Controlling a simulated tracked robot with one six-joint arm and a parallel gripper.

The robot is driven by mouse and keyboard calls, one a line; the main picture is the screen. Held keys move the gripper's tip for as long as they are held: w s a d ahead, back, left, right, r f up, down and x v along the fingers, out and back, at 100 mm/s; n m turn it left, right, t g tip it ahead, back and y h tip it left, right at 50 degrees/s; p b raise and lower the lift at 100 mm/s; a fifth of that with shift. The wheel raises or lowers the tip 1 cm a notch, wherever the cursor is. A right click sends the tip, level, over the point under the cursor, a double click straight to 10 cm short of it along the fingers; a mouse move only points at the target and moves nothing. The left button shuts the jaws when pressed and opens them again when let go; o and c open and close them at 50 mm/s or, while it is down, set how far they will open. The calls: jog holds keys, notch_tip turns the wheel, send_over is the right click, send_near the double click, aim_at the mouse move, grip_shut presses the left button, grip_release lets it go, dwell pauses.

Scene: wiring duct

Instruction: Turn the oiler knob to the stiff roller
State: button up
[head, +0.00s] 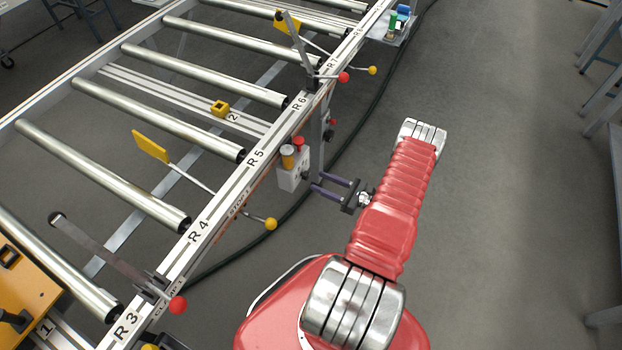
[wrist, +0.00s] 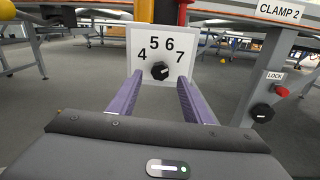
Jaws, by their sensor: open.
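The oiler is a white box (head: 288,180) below the conveyor rail, with an amber cylinder and a red part on top. In the wrist view its white plate (wrist: 190,45) carries the numbers 4, 5, 6 and 7. The black oiler knob (wrist: 160,71) sits below them; its pointer is too small to read surely. My gripper (head: 325,186) is open, its purple fingers pointing at the plate. In the wrist view my gripper (wrist: 160,88) has one finger on each side of the knob, apparently short of it. Rollers (head: 205,74) lie beside labels R3 to R8; none looks different.
A LOCK post with a black knob (wrist: 262,112) and red button (wrist: 281,91) stands right of the plate, under a CLAMP 2 label (wrist: 282,12). Ball-ended levers (head: 270,223) stick out from the rail (head: 215,210). A dark cable (head: 225,262) runs along the floor. Open floor lies right.

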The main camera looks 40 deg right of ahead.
aim_at(308, 177)
jog(key=shift+x, duration=2.4)
jog(key=shift+c, duration=0.2)
jog(key=c, duration=1)
jog(key=shift+a, duration=0.15)
